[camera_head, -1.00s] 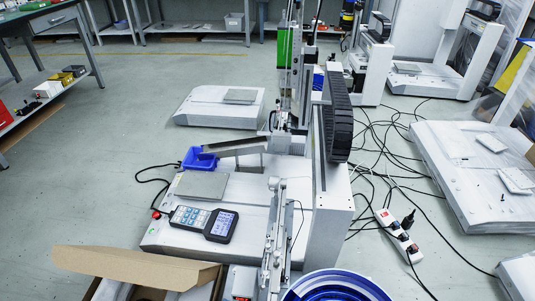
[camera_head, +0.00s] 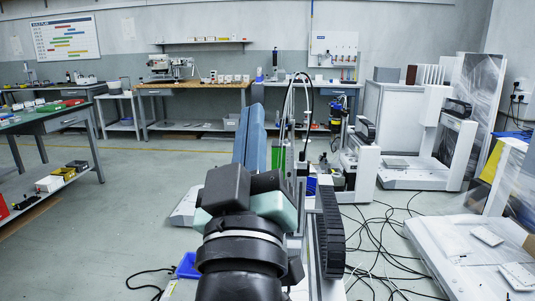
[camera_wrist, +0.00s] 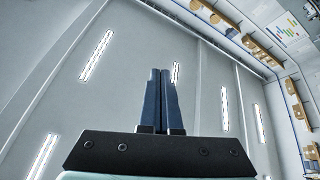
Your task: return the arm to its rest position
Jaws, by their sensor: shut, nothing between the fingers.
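My gripper (camera_head: 255,110) stands up in the middle of the head view, in front of the gantry machine. Its blue fingers also show in the wrist view (camera_wrist: 160,75), side by side and together, with nothing between them. They point up towards the ceiling. My dark arm links fill the bottom middle of the head view and hide much of the gantry machine (camera_head: 330,235) and its base.
A blue bin (camera_head: 188,266) shows low, left of my arm. Cables (camera_head: 385,240) lie on the floor to the right, near a white machine base (camera_head: 460,255). A workbench (camera_head: 60,118) stands at the left. The floor at left centre is clear.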

